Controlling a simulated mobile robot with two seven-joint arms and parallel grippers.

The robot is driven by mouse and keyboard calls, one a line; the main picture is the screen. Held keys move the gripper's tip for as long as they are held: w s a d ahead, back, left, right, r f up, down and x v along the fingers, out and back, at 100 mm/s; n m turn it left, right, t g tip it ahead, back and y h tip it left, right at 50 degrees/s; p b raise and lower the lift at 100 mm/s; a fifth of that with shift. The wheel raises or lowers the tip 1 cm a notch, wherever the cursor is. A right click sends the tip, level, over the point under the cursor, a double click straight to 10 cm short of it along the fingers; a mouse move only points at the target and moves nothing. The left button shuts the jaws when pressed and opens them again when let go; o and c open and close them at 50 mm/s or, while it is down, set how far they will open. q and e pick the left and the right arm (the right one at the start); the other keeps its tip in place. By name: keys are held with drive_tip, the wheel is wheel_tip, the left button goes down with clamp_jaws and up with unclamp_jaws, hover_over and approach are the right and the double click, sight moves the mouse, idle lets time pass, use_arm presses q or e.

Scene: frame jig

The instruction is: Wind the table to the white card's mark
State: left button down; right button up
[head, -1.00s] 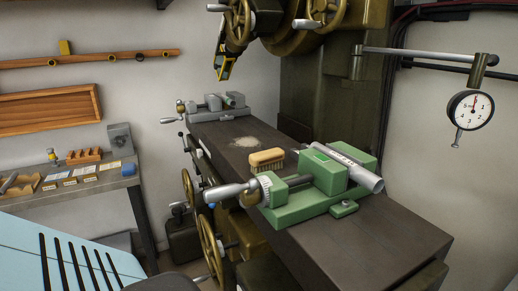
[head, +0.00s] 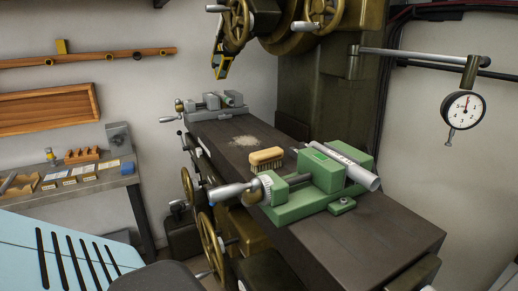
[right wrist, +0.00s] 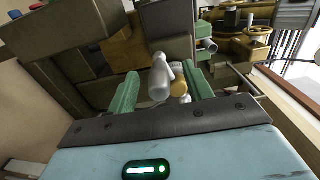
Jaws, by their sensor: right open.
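The machine's long dark table (head: 395,240) runs from the back left to the front right. Brass handwheels with grey handles, one lower (head: 208,245) and one farther back (head: 188,186), stand along its left side. In the right wrist view my right gripper (right wrist: 161,84) is open, its two green fingers apart. A grey handle (right wrist: 160,80) shows between them, with a brass part (right wrist: 181,88) behind it; I cannot tell if the fingers touch it. Several small pale cards (head: 69,181) lie on the side bench; which is the white card is unclear. My left gripper is out of view.
A green vise (head: 325,175) holding a grey cylinder, a brush (head: 266,160) and a grey vise (head: 212,110) stand on the table. A dial gauge (head: 463,106) hangs from an arm at right. Pale chips (head: 244,141) lie behind the brush.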

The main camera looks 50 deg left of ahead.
use_arm(q)
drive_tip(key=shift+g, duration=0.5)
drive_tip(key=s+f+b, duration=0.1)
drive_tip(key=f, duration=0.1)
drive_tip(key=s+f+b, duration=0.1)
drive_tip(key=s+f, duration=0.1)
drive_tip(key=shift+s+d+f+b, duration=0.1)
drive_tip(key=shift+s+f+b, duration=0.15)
drive_tip(key=shift+b, duration=0.15)
use_arm(e)
drive_tip(key=v, duration=0.7)
drive_tip(key=shift+d, duration=0.25)
